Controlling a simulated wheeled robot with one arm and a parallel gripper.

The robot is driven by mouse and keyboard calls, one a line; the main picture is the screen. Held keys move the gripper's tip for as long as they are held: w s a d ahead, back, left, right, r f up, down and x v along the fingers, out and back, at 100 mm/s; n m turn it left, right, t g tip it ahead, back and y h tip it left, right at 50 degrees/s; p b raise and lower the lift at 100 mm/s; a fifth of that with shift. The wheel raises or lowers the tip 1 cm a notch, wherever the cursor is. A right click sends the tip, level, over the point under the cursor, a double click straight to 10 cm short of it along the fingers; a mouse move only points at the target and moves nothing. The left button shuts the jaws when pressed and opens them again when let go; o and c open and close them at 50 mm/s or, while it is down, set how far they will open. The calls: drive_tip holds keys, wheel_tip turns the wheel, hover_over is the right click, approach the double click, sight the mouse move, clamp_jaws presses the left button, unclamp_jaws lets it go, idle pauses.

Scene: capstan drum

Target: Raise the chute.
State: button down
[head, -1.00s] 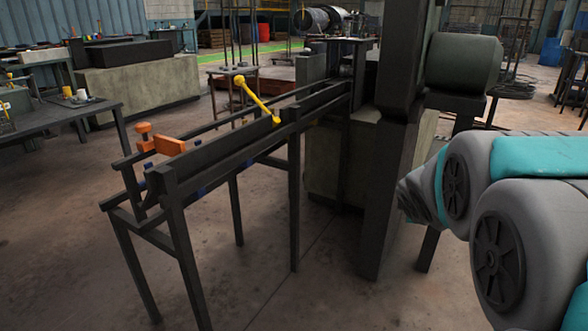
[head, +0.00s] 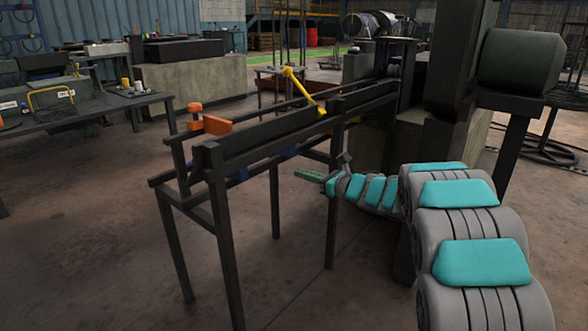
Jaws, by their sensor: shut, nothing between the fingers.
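The chute (head: 262,138) is a long dark metal trough on a dark four-legged stand, running from the near left back toward the machine. A yellow lever (head: 302,90) with a knobbed end slants up from its far part. My gripper (head: 318,175) is at the end of my arm, at the right side of the stand, lower in the picture than the trough and the lever. It looks small and dark there, seems shut and holds nothing visible. Contact with the stand cannot be told.
A dark machine column (head: 458,70) with a drum (head: 520,62) stands to the right of the chute. A workbench (head: 70,118) with a yellow-handled box stands at left. A concrete block (head: 200,78) is behind. The floor at front left is clear.

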drive_tip(key=r+p+x, duration=0.1)
drive_tip(key=r+x, duration=0.1)
drive_tip(key=x, duration=0.9)
drive_tip(key=shift+w+a+r+p, duration=0.2)
drive_tip(key=shift+w+r+p, duration=0.1)
drive_tip(key=shift+r, duration=0.1)
drive_tip(key=shift+w+f, duration=0.1)
